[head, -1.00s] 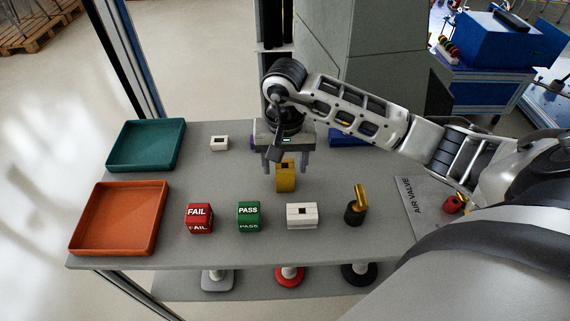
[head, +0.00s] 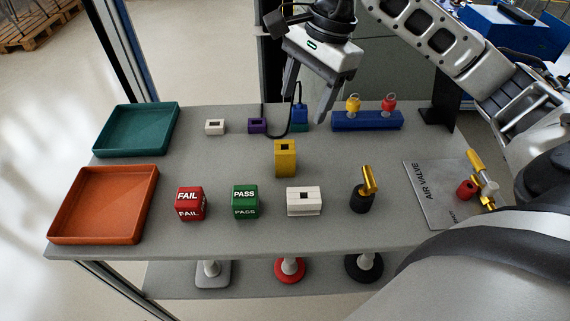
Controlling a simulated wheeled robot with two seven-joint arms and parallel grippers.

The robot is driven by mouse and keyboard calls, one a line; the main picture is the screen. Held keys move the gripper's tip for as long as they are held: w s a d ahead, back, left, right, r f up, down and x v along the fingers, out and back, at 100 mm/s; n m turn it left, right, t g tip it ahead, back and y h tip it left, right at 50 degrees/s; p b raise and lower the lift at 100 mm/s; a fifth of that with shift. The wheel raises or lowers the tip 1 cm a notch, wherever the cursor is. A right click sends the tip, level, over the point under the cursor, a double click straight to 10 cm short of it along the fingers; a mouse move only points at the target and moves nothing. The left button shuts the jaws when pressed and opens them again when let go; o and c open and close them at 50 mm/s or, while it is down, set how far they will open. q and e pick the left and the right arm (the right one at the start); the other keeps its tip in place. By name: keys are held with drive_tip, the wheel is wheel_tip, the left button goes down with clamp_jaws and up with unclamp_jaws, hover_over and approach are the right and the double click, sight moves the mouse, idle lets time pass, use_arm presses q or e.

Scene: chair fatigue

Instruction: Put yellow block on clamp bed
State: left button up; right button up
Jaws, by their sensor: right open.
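The yellow block (head: 286,160) stands upright on the grey table, with a dark square opening near its top. It is behind the white slotted block (head: 304,201) and apart from it. My right gripper (head: 305,108) is open and empty, raised above and behind the yellow block, with its fingers pointing down. I cannot tell for sure which thing is the clamp bed. My left gripper is not in view.
Red FAIL (head: 191,204) and green PASS (head: 245,202) cubes stand in front. Orange (head: 103,204) and teal (head: 137,130) trays are at left. Small white (head: 214,127), purple (head: 258,125) and blue (head: 299,119) blocks, a blue rack (head: 366,121), a black-and-gold piece (head: 363,190) and an air-valve plate (head: 435,195) are around.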

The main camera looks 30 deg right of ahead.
sight(281, 153)
drive_tip(key=f+m+b, duration=0.1)
drive_tip(key=f+m, duration=0.1)
drive_tip(key=a+f+m+y+b, duration=0.1)
drive_tip(key=f+m, duration=0.2)
drive_tip(key=a+f+m+t+b, duration=0.1)
drive_tip(key=f+m, duration=0.1)
drive_tip(key=f, duration=0.1)
drive_tip(key=shift+w+f+m+y, duration=0.15)
drive_tip(key=shift+f+m+y, duration=0.05)
drive_tip(key=shift+m+y, duration=0.1)
drive_tip(key=shift+w+d+x, duration=0.1)
drive_tip(key=shift+w+x, duration=0.05)
drive_tip(key=shift+x, duration=1.35)
drive_tip(key=shift+w+d+x, duration=0.1)
drive_tip(key=shift+w+x, duration=0.1)
drive_tip(key=shift+x, duration=1.25)
clamp_jaws()
drive_tip(key=shift+r, duration=0.1)
